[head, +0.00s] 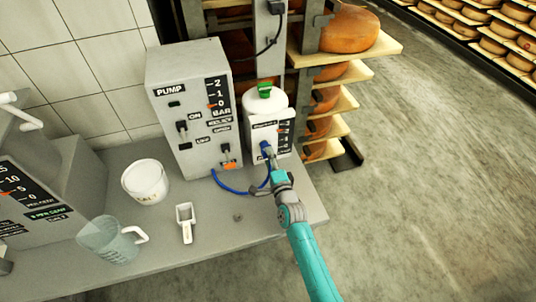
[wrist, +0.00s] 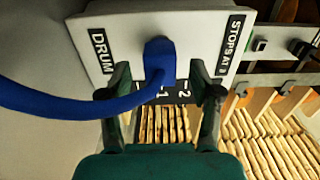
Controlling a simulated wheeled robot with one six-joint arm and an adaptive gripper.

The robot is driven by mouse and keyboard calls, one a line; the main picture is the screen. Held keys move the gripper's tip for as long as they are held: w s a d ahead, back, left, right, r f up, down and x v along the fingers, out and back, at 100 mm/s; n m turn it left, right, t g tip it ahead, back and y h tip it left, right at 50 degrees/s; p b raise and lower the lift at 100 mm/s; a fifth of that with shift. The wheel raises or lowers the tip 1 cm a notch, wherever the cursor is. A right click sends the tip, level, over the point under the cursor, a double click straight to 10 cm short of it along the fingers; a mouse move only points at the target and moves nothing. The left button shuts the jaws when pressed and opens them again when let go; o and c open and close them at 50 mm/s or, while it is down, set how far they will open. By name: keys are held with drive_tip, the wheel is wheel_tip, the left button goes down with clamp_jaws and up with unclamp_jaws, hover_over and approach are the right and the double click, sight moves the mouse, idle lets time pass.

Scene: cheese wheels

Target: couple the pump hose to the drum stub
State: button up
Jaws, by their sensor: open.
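The white drum (head: 262,107) with a green cap stands on the bench beside the grey pump box (head: 188,100). The blue hose (head: 232,190) runs from low on the pump box across the bench to the drum's front face. In the wrist view the hose (wrist: 65,103) bends in from the left to its blue end piece (wrist: 160,58), which is up against the face of the drum (wrist: 130,40) between the labels. The drum stub is hidden. My gripper (wrist: 167,95) is open, its fingers apart on either side of the end piece; it also shows in the head view (head: 271,162).
A white tub (head: 146,182), a white scoop (head: 185,222) and a clear measuring jug (head: 110,240) stand on the grey bench (head: 200,262). A rack with cheese wheels (head: 340,28) rises behind the drum. The floor to the right is clear.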

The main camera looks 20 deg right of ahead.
drive_tip(key=s, duration=0.9)
drive_tip(key=shift+s, duration=0.3)
drive_tip(key=s+f+n+g, duration=0.15)
drive_tip(key=s+n, duration=0.75)
drive_tip(key=s, duration=1.8)
drive_tip(key=s+r+n+g, duration=0.1)
drive_tip(key=s+r+n, duration=0.8)
drive_tip(key=s, duration=0.8)
wheel_tip(320, 180, up, 3)
drive_tip(key=shift+s+r+g, duration=0.1)
drive_tip(key=shift+s+g, duration=0.25)
drive_tip(key=shift+s, duration=0.05)
